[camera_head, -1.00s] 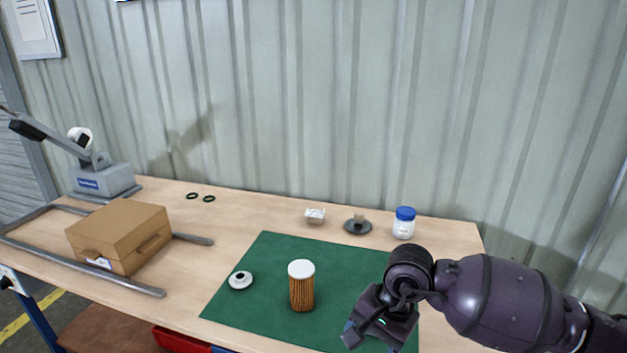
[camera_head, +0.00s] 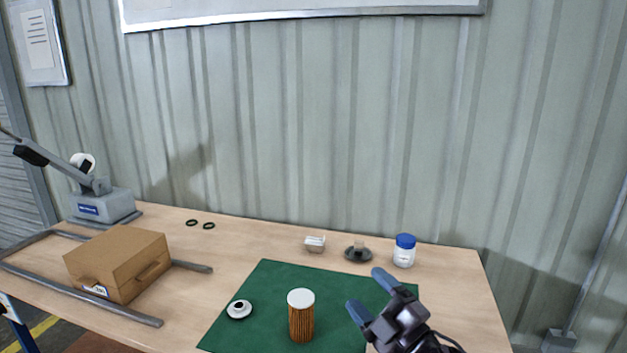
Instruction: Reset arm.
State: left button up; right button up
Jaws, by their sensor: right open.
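My right gripper (camera_head: 367,296) is at the lower right of the head view, open and empty, its two blue-grey fingertips apart. It is over the right part of the green mat (camera_head: 262,290), to the right of the filter cartridge. The filter cartridge (camera_head: 301,318) stands upright on the mat, with a pleated orange-brown body and a white top cap. A white round cap with a dark centre (camera_head: 239,309) lies on the mat to its left. My left gripper is not in view.
A cardboard box (camera_head: 117,262) and grey bars (camera_head: 85,296) are at the left. Behind the mat are a small white item (camera_head: 315,244), a dark round part (camera_head: 357,254) and a blue-lidded jar (camera_head: 404,251). Two dark rings (camera_head: 200,225) lie farther back. The table's right end is clear.

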jog(key=s+d+f+m+h, duration=0.2)
jog(key=d+f+m+h, duration=0.1)
jog(key=d+f+m, duration=0.1)
jog(key=s+d+f+m+g+h, duration=0.1)
jog(key=s+d+f+m+h, duration=0.2)
jog(key=f+m, duration=0.2)
jog(key=s+d+f+m+g+h, duration=0.1)
jog(key=s+d+f+m+h, duration=0.1)
jog(key=f, duration=0.7)
jog(key=shift+s+d+f+m+h, duration=0.15)
jog(key=shift+d+m+h, duration=0.2)
jog(key=shift+d+m, duration=0.45)
jog(key=shift+s+d+f+m+h, duration=0.15)
jog(key=shift+d+m+h, duration=0.3)
jog(key=shift+m, duration=0.55)
jog(key=s+d+f+m+g+h, duration=0.1)
jog(key=s+d+f+m+g, duration=0.1)
jog(key=s+f, duration=0.4)
jog(key=s+d+f+m+g+h, duration=0.2)
jog(key=s+d+f, duration=0.2)
jog(key=s, duration=0.7)
notch_tip(320, 180, down, 3)
jog(key=shift+s+d+r, duration=0.1)
jog(key=shift+s+d, duration=0.1)
jog(key=shift+s, duration=0.2)
